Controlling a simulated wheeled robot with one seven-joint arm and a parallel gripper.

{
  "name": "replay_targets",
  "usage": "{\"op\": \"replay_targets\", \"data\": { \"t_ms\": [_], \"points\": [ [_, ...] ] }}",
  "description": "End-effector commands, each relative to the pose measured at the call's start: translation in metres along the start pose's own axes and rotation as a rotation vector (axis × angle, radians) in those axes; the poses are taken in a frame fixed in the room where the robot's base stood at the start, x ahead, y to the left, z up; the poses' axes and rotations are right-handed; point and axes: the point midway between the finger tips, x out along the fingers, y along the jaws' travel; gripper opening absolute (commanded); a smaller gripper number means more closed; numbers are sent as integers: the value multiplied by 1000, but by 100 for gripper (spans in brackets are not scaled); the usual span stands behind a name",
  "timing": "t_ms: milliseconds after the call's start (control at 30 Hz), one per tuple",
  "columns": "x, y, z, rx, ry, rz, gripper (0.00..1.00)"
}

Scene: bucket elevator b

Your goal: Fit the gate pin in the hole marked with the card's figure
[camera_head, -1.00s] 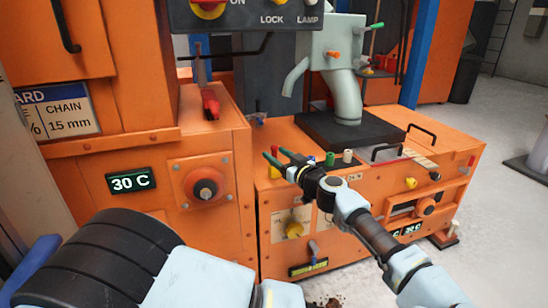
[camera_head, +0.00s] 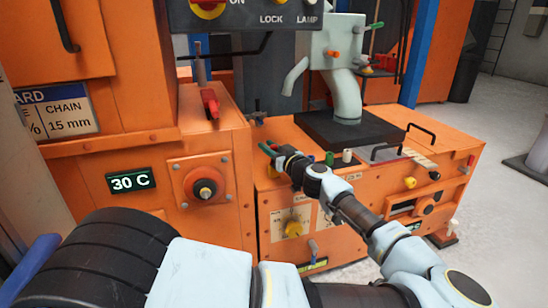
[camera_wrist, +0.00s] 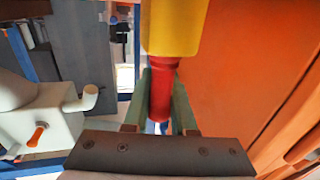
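My gripper (camera_head: 269,148) is above the front left of the low orange box, its green fingers pointing left and away. In the wrist view, a red cylindrical piece (camera_wrist: 161,88) lies between the two fingers, with a wider yellow piece (camera_wrist: 174,28) joined to it at the top edge. It may be the gate pin. It fills nearly all of the finger gap, but I cannot tell whether the fingers press on it. I cannot make out the marked holes or clearly identify the card.
The low orange box (camera_head: 375,202) carries several coloured knobs and a black handle (camera_head: 421,131). A grey chute (camera_head: 342,88) stands behind.

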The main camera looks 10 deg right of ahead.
Motion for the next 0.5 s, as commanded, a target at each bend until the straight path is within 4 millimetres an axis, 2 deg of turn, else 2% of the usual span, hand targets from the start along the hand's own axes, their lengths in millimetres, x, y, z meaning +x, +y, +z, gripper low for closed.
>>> {"op": "replay_targets", "data": {
  "t_ms": [33, 200, 500],
  "points": [
    [0, 0, 0, 0, 0, 0, 18],
    [0, 0, 0, 0, 0, 0, 0],
    [0, 0, 0, 0, 0, 0, 0]
  ]
}}
